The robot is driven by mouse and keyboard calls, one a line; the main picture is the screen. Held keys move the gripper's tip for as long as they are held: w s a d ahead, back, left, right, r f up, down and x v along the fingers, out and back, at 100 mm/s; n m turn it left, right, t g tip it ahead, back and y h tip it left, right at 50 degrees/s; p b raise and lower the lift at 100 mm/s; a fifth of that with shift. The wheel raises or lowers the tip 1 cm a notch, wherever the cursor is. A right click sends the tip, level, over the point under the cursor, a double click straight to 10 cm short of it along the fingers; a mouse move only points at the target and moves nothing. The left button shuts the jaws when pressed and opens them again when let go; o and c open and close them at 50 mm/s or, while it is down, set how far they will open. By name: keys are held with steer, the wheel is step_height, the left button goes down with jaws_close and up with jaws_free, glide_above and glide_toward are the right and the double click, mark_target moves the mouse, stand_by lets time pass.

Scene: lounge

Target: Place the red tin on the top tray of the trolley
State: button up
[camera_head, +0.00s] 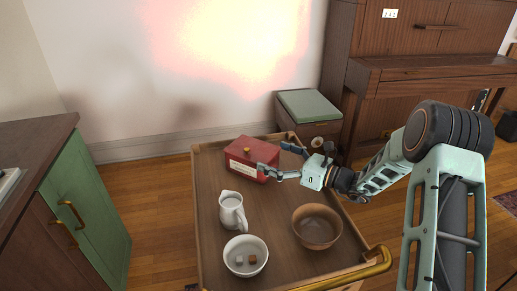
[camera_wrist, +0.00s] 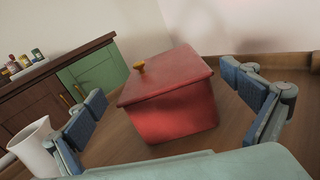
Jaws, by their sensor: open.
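The red tin (camera_head: 251,157) is box-shaped, with a lid, a small yellow knob and a pale label. It stands upright on the top tray (camera_head: 206,172) of the wooden trolley, toward the back. In the wrist view the red tin (camera_wrist: 172,98) sits between the two blue-padded fingers. My gripper (camera_head: 279,160) is open, at the right side of the tin in the head view. In the wrist view my gripper (camera_wrist: 170,112) has its fingers spread wide, one on each side of the tin, with visible gaps.
On the tray stand a white jug (camera_head: 232,210), a white bowl (camera_head: 245,256) with small cubes and a brown bowl (camera_head: 317,226). A gold handle (camera_head: 362,270) is at the front edge. A green cabinet (camera_head: 88,213) stands left, a piano (camera_head: 420,75) right. The tray's left side is clear.

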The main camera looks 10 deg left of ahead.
steer(key=v, duration=0.5)
steer(key=shift+s+d+p, duration=0.2)
steer(key=shift+d+p, duration=0.15)
